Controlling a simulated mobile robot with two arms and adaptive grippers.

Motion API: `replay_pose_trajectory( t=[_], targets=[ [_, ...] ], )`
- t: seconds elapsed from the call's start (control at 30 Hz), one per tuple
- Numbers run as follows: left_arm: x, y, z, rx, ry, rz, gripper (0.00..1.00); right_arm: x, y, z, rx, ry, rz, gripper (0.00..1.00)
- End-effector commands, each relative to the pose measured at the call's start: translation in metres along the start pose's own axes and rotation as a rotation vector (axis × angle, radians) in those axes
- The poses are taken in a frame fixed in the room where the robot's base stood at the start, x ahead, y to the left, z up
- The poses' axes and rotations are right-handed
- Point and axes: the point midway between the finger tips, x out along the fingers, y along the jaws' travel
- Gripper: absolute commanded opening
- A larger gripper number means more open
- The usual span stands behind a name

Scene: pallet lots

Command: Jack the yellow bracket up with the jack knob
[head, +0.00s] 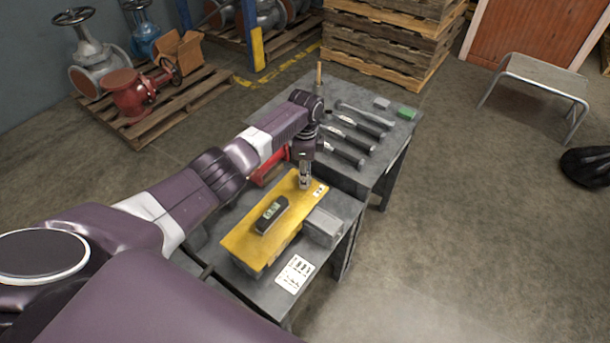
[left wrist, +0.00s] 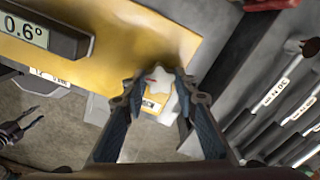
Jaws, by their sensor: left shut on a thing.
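The yellow bracket (head: 240,239) lies on the grey bench, and its flat plate also shows in the left wrist view (left wrist: 125,50). A black digital level (head: 271,214) sits on it, reading 0.6° in the left wrist view (left wrist: 35,30). My left gripper (head: 304,182) points down at the bracket's far right end. In the left wrist view its fingers (left wrist: 160,92) are shut on the pale, lobed jack knob (left wrist: 161,80), which has a red mark. The fingers hide the knob in the head view.
Dark-handled tools (head: 345,152) lie on the far part of the bench, with a green block (head: 407,113) behind. A grey block (head: 322,227) stands beside the bracket. A printed card (head: 294,273) lies near the front edge. Pallets (head: 385,45) and a stool (head: 545,75) stand beyond.

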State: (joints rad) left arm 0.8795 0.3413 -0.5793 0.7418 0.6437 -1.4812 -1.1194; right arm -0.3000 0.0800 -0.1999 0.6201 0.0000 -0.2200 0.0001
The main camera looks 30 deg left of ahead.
Motion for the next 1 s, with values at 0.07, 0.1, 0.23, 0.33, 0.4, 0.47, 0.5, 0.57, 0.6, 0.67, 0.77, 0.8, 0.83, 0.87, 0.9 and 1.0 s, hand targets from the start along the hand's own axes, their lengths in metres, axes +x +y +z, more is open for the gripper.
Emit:
replay_pose_trajectory(
  t=[0.07, 0.1, 0.23, 0.33, 0.4, 0.47, 0.5, 0.57, 0.6, 0.67, 0.77, 0.8, 0.83, 0.87, 0.9, 1.0],
  targets=[
    [0.002, 0.002, -0.002, 0.0, 0.003, 0.003, 0.3, 0.0, 0.0, 0.0, 0.0, 0.0, 0.0, 0.4],
    [0.002, 0.002, -0.002, 0.0, 0.003, 0.003, 0.35, 0.0, 0.0, 0.0, 0.0, 0.0, 0.0, 0.4],
    [0.001, 0.001, -0.001, 0.0, 0.002, 0.002, 0.45, 0.0, 0.0, 0.0, 0.0, 0.0, 0.0, 0.4],
    [0.001, 0.001, -0.001, 0.0, 0.001, 0.002, 0.45, 0.0, 0.0, 0.0, 0.0, 0.0, 0.0, 0.4],
    [0.001, 0.001, -0.001, -0.001, 0.001, 0.002, 0.45, 0.0, 0.0, 0.0, 0.0, 0.0, 0.0, 0.4],
    [0.0, 0.001, -0.001, -0.001, 0.001, 0.001, 0.45, 0.0, 0.002, 0.001, -0.001, -0.001, 0.002, 0.4],
    [-0.001, 0.0, -0.001, 0.0, 0.001, 0.0, 0.45, 0.0, 0.002, 0.001, -0.001, -0.001, 0.002, 0.4],
    [-0.005, 0.0, -0.001, 0.0, 0.002, -0.001, 0.45, 0.0, 0.002, 0.001, -0.001, -0.001, 0.002, 0.4],
    [-0.01, -0.001, 0.0, 0.0, 0.002, -0.001, 0.45, 0.0, 0.002, 0.0, -0.001, 0.0, 0.002, 0.4],
    [-0.019, -0.001, -0.001, 0.0, 0.003, -0.002, 0.45, 0.0, 0.001, 0.0, -0.001, 0.0, 0.001, 0.4],
    [-0.039, -0.001, -0.001, 0.0, 0.003, -0.004, 0.45, 0.0, 0.001, 0.0, -0.001, 0.0, 0.001, 0.4],
    [-0.048, -0.001, -0.001, 0.001, 0.003, -0.004, 0.45, 0.0, 0.001, 0.0, 0.0, 0.0, 0.001, 0.4],
    [-0.055, -0.002, -0.001, 0.001, 0.003, -0.004, 0.45, 0.0, 0.001, 0.0, 0.0, 0.0, 0.001, 0.4],
    [-0.061, -0.001, -0.001, 0.001, 0.002, -0.003, 0.45, 0.0, 0.0, 0.0, 0.0, 0.0, 0.0, 0.4],
    [-0.07, -0.001, -0.001, 0.001, 0.002, -0.003, 0.45, 0.0, 0.0, 0.0, 0.0, 0.0, 0.0, 0.4],
    [-0.089, -0.001, -0.001, 0.0, 0.002, -0.003, 0.45, 0.0, 0.0, 0.0, 0.0, 0.0, 0.0, 0.4]
  ],
)
